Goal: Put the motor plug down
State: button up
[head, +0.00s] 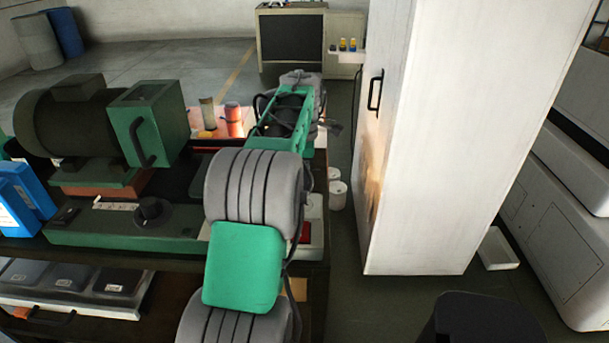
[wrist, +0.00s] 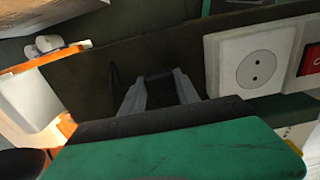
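My gripper (wrist: 158,92) shows in the wrist view, its two grey fingers on either side of a dark block that fills the gap between them. This block looks like the motor plug (wrist: 160,76); it is dark and hard to make out against the dark background. A thin black loop, perhaps its cable, shows to the left of the fingers. A white two-hole socket (wrist: 257,68) is to the right of the fingers, apart from the plug. In the head view my arm hides the fingertips and the plug.
A green motor machine (head: 120,215) stands on the bench left of my arm. A red switch (wrist: 311,60) sits beside the socket. Orange and olive cylinders stand behind the machine. A tall white cabinet (head: 450,150) rises right of the bench, with a strip of floor between.

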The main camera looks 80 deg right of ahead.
jog(key=o, duration=0.5)
jog(key=shift+c, duration=0.2)
jog(key=shift+r, duration=0.1)
notch_tip(320, 180, up, 13)
jog(key=p, duration=0.1)
